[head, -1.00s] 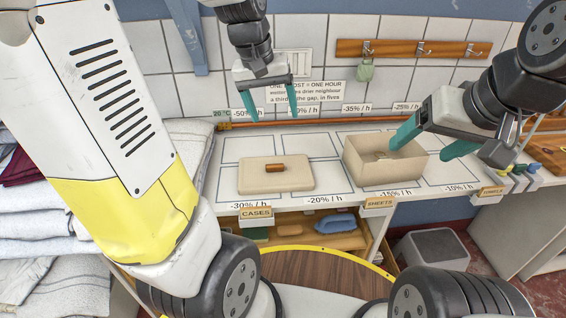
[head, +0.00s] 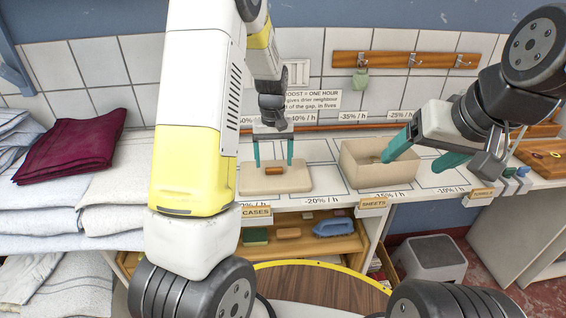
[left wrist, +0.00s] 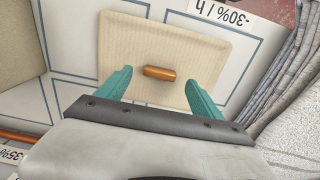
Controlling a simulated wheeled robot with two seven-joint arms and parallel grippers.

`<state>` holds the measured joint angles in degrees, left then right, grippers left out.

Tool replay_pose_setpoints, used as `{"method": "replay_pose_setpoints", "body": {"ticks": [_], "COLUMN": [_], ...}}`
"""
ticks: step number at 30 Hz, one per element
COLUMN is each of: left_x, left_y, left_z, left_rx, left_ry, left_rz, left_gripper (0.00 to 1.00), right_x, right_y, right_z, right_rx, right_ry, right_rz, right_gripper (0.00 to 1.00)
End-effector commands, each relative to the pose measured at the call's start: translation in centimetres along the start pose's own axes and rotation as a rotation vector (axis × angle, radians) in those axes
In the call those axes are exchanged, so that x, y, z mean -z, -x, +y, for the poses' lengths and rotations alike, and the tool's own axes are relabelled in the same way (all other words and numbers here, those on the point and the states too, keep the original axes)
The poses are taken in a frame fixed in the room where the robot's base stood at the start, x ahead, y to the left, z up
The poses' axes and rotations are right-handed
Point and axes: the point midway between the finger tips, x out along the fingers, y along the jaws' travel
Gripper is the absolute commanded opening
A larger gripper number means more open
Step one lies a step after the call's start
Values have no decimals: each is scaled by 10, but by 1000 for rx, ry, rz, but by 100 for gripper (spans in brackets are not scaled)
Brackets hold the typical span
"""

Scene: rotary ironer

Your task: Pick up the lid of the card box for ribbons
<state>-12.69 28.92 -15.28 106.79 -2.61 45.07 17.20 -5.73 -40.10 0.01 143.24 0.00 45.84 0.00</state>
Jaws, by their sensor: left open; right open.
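The lid (head: 296,181) is a flat beige card panel with a small orange-brown handle (head: 281,174) in its middle. It lies on the marked worktop, apart from the open beige box (head: 364,169) to its right. My left gripper (head: 273,165) is open above the lid, with its teal fingers pointing down and the handle between and below them. In the left wrist view the lid (left wrist: 205,55) fills the middle, and the handle (left wrist: 160,73) shows between the two open fingers. My right gripper (head: 425,159) is open at the box, one finger over its right part.
Below the worktop is a wooden shelf (head: 300,246) holding a blue iron-like item (head: 334,227) and small blocks. Folded linens, with a dark red one (head: 72,145) on top, are stacked at the left. A hook rail (head: 405,60) is on the tiled wall.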

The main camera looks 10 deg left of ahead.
Motion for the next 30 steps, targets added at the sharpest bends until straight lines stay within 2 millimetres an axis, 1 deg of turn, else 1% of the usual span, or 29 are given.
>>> {"method": "replay_pose_setpoints", "body": {"ticks": [1, 3, 6, 13, 14, 18, 20, 21, 24, 30], "left_x": [-2, -1, -1, -1, -1, -1, -1, -1, -1, 0], "left_y": [-9, -18, -25, -26, -26, -26, -26, -26, -26, -26], "left_z": [0, 0, 0, 0, 0, 0, 0, 0, 0, 0], "left_rx": [2, 1, 1, 0, 0, 0, 0, 0, 0, 0], "left_ry": [0, 1, 0, -1, -1, -1, -1, -1, -1, -1], "left_rz": [-4, -3, -1, 1, 1, 0, 0, 0, 0, 1], "left_gripper": [76, 76, 76, 76, 74, 47, 35, 27, 9, 9], "right_x": [0, 0, 0, 0, 0, 0, 0, 0, 0, 0], "right_y": [0, 0, 0, 0, 0, 0, 0, 0, 0, 0], "right_z": [0, 0, 0, 0, 0, 0, 0, 0, 0, 0], "right_rx": [0, 0, 0, 0, 0, 0, 0, 0, 0, 0], "right_ry": [0, 0, 0, 0, 0, 0, 0, 0, 0, 0], "right_rz": [0, 0, 0, 0, 0, 0, 0, 0, 0, 0], "right_gripper": [77, 77, 77, 77, 77, 77, 77, 77, 77, 77]}}
